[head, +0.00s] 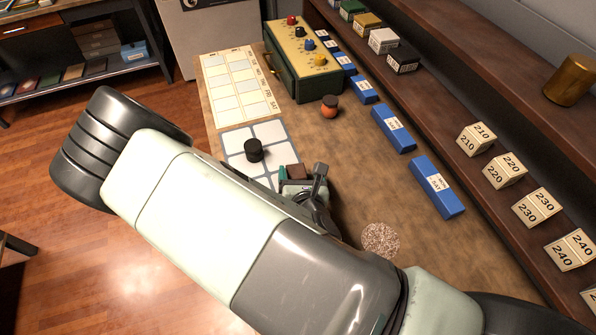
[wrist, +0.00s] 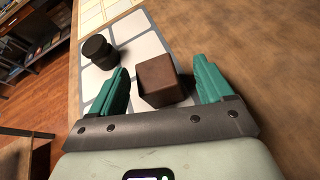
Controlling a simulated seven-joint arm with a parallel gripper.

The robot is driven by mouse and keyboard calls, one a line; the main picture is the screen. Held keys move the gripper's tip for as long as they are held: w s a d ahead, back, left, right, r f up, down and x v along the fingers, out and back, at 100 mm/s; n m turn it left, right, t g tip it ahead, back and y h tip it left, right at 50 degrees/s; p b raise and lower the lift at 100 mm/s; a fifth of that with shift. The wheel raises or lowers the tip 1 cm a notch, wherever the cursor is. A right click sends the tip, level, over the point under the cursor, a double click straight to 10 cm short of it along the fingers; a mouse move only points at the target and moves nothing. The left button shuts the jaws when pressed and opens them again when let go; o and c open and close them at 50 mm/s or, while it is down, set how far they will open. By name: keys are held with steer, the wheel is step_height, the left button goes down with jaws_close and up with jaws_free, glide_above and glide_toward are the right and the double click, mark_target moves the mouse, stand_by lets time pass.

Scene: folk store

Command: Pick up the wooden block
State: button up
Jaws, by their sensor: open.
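The wooden block (wrist: 160,80) is a small dark brown cube on the white grid mat (wrist: 142,43). In the wrist view it sits between the two teal fingertips of my gripper (wrist: 162,85), with gaps on both sides. My gripper is open and empty. In the head view the block (head: 296,172) shows just past my gripper (head: 299,181), partly hidden by it. My arm covers part of the mat and the table's left side.
A black round knob-like piece (head: 254,150) stands on the mat, left of the block; it also shows in the wrist view (wrist: 98,50). A small orange-and-black jar (head: 329,107) and a dial box (head: 302,60) stand farther back. Blue boxes (head: 437,188) line the shelf side. Table between is clear.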

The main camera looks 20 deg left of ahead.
mark_target(295, 170)
steer(key=shift+s+f+n+y, duration=0.3)
steer(key=shift+s+f+n, duration=0.2)
steer(key=shift+n, duration=0.6)
steer(key=shift+w+a+f, duration=0.1)
steer(key=shift+w+a, duration=0.05)
steer(key=shift+w, duration=0.05)
steer(key=shift+x, duration=2.25)
steer(key=c, duration=1.1)
